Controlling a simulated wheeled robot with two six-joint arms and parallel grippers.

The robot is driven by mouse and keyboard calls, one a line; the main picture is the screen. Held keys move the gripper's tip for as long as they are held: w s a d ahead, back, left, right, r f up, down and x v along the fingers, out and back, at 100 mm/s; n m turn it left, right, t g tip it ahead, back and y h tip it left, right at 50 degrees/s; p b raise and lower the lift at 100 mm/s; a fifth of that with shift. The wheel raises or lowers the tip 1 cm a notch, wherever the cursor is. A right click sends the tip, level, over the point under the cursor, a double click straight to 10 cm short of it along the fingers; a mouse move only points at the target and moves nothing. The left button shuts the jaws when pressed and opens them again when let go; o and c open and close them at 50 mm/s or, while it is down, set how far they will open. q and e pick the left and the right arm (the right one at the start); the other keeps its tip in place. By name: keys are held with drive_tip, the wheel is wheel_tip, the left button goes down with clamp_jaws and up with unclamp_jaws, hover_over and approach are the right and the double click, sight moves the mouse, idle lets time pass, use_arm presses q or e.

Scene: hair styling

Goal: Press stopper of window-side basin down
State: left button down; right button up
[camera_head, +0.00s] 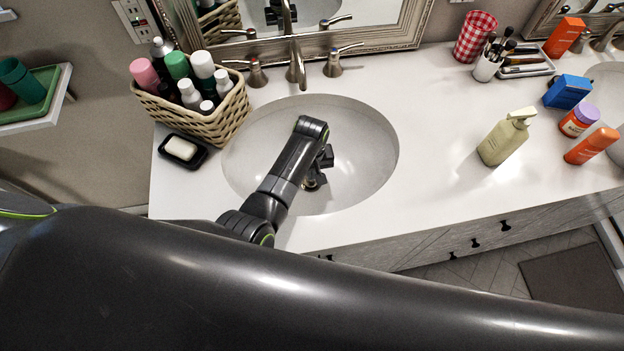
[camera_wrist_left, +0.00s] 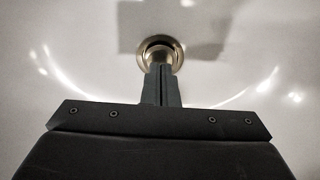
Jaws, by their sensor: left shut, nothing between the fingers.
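The oval white basin (camera_head: 365,150) is set in the countertop below the mirror. Its metal drain with the stopper (camera_head: 318,184) lies at the basin bottom, partly hidden by my gripper. In the left wrist view the round metal stopper and drain ring (camera_wrist_left: 160,46) sit just beyond my fingertips, with a dark gap at the upper rim. My left gripper (camera_head: 312,180) reaches down into the basin, shut and empty, its fingertips (camera_wrist_left: 162,72) over the near edge of the stopper. I cannot tell whether they touch it or how high it stands. My right gripper is not in view.
The faucet (camera_head: 295,65) and its two handles stand behind the basin. A wicker basket (camera_head: 222,122) of bottles and a black soap dish (camera_head: 183,151) are at left. A soap dispenser (camera_head: 505,138) stands at right. My dark arm link fills the foreground.

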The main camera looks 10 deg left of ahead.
use_arm(q)
drive_tip(key=shift+f+b, duration=0.8)
drive_tip(key=shift+f, duration=0.45)
idle(0.6)
drive_tip(key=shift+r, duration=0.1)
wheel_tip(320, 180, up, 5)
drive_tip(key=p, duration=0.6)
drive_tip(key=shift+r, duration=0.2)
drive_tip(key=shift+f, duration=0.1)
